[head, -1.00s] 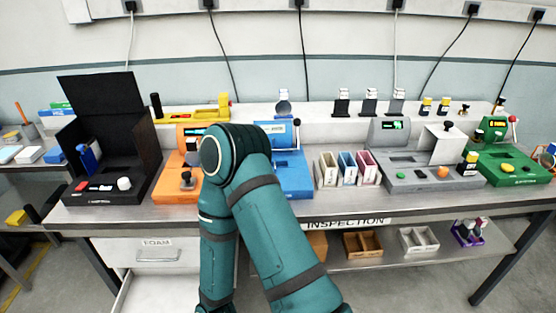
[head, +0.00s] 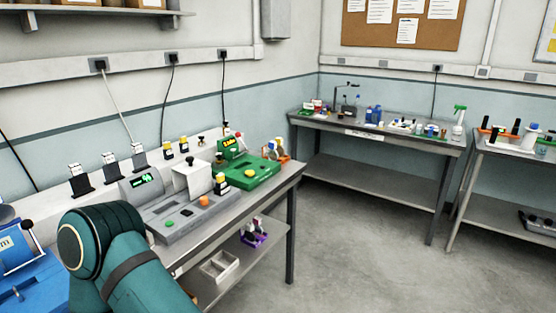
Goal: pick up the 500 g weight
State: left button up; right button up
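I cannot pick out the 500 g weight for sure; no mass label is readable. Small black and yellow-banded pieces stand on the bench: a pair on the back ledge (head: 168,151) and one on the grey device (head: 221,184). A small black knobbed piece (head: 201,140) stands near the pair. A teal link of my own arm fills the lower left and hides part of the bench. Neither of my grippers is in view.
A green device (head: 250,172) stands at the bench's right end and a blue one (head: 30,275) at the lower left. Open trays (head: 219,266) sit on the lower shelf. A second bench (head: 385,137) stands at the far wall. The floor between is clear.

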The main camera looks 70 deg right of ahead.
aim_at(219, 155)
jog(key=z, duration=2)
jog(key=i+l, duration=0.3)
jog(key=i+l+u, duration=0.1)
jog(key=i+l, duration=0.55)
jog(key=l, duration=0.25)
jog(key=i+l+u, duration=0.1)
jog(key=i+l, duration=0.5)
jog(key=l, duration=0.2)
jog(key=i+l+u, duration=0.1)
jog(key=i+l, duration=0.15)
jog(key=l, duration=0.2)
